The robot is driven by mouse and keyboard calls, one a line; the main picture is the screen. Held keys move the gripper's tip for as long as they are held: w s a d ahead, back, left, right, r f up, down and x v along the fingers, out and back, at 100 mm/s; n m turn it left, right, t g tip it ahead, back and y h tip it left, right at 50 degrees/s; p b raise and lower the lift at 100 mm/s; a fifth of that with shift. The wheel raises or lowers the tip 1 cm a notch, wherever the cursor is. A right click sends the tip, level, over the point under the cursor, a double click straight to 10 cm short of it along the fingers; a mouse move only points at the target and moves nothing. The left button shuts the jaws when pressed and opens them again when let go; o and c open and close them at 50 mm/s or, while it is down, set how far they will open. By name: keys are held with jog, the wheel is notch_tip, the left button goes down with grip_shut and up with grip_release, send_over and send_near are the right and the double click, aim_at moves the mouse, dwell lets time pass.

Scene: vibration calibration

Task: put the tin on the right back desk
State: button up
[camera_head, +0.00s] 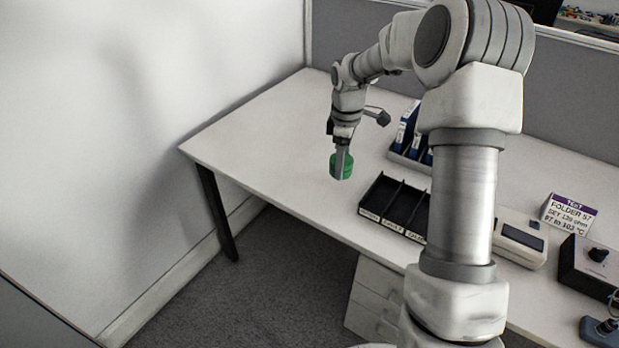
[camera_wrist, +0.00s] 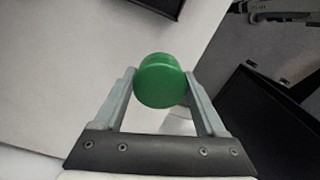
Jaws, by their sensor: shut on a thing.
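A green round tin (camera_head: 341,165) is held between the fingertips of my gripper (camera_head: 342,158), above the white desk (camera_head: 270,140) in the head view. In the wrist view the green tin (camera_wrist: 161,80) sits between the two grey fingers of my gripper (camera_wrist: 160,85), which are shut on its sides. The tin appears to be off the desk surface, but the exact height cannot be told. Part of the tin is hidden by a finger in the head view.
A black compartment tray (camera_head: 376,196) with labels lies right of the tin. Behind it stands a rack with blue-and-white items (camera_head: 405,130). A sign (camera_head: 568,214), a white device (camera_head: 520,238) and a dark box (camera_head: 590,265) stand at the right. The desk's left part is clear.

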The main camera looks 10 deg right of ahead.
jog(key=w+d+n, duration=0.2)
jog(key=n, duration=0.1)
jog(key=shift+f+p, duration=0.1)
jog(key=shift+p, duration=0.2)
jog(key=b, duration=0.2)
send_over(310, 181)
notch_tip(310, 181, down, 7)
jog(key=shift+d, duration=0.1)
jog(key=shift+f, duration=2)
jog(key=shift+f, duration=0.1)
jog(key=shift+f+b, duration=0.15)
jog(key=shift+b, duration=0.15)
jog(key=o, duration=1.4)
jog(key=shift+o, duration=0.2)
